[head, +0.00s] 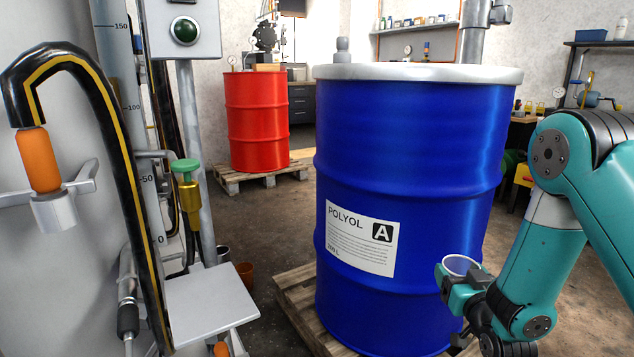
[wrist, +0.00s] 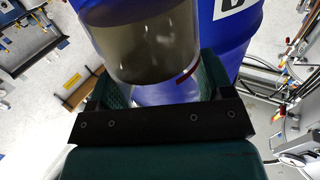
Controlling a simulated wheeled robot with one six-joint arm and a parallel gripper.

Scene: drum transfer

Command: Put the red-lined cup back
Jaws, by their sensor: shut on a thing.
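The red-lined cup (head: 461,264) is a clear cup with a pale rim, held roughly upright in front of the blue drum's lower right side. In the wrist view the cup (wrist: 146,42) is see-through, with a short red line (wrist: 188,76) low on its wall. My gripper (head: 463,284) is shut on the cup, with a green finger pad on each side in the wrist view. In the head view the gripper hides the cup's lower part.
A blue drum (head: 400,160) labelled POLYOL A stands on a wooden pallet (head: 292,291) in the middle. A bare grey shelf plate (head: 213,303) is at lower left, below a green-topped valve (head: 187,190). A hose (head: 112,130) arches at left. A red drum (head: 257,120) stands farther back.

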